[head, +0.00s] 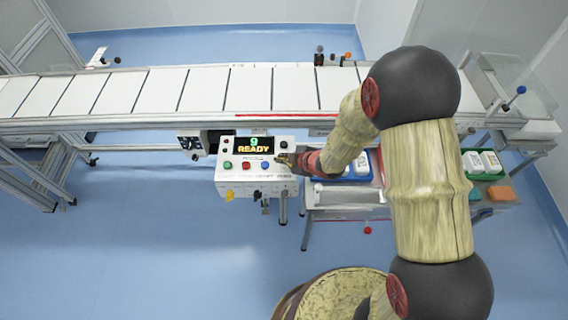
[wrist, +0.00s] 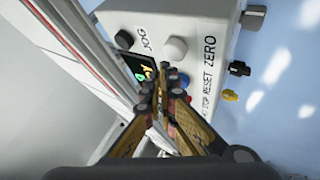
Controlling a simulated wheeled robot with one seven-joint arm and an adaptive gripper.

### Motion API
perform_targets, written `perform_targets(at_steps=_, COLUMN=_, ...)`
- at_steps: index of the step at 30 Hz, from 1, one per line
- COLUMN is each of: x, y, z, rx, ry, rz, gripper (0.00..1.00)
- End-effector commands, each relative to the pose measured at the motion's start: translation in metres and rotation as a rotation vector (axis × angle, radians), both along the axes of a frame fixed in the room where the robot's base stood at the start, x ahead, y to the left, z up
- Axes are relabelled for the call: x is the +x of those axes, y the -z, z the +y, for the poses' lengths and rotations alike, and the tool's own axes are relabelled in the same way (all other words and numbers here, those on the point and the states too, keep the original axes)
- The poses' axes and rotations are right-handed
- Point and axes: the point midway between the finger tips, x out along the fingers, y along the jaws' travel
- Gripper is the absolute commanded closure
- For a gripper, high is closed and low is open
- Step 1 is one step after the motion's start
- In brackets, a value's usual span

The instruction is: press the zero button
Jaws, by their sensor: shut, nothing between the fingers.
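The zero button is a pale grey round button (wrist: 175,49) beside the word ZERO on a white control box (head: 256,184), which also shows in the wrist view (wrist: 205,20). My gripper (head: 286,158) is at the box's right end in the head view and hides the zero button there. In the wrist view my gripper's fingertips (wrist: 160,88) are shut and empty, and appear below the zero button in the picture, near the blue reset button (wrist: 183,79). I cannot tell whether the tips touch the panel.
The display (head: 254,144) reads 9 READY. A green button (head: 227,165), a red one (head: 246,165) and a blue one sit in a row. A black jog button (wrist: 124,40) is close to the zero button. The conveyor (head: 200,90) runs behind; yellow and black knobs stick out in front.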

Motion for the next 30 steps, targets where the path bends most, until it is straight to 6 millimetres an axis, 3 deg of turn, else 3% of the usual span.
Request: perform_targets(at_steps=30, x=-0.0004, y=0.0076, z=-0.0001, rx=0.000, ry=0.000, rz=0.000, gripper=1.00)
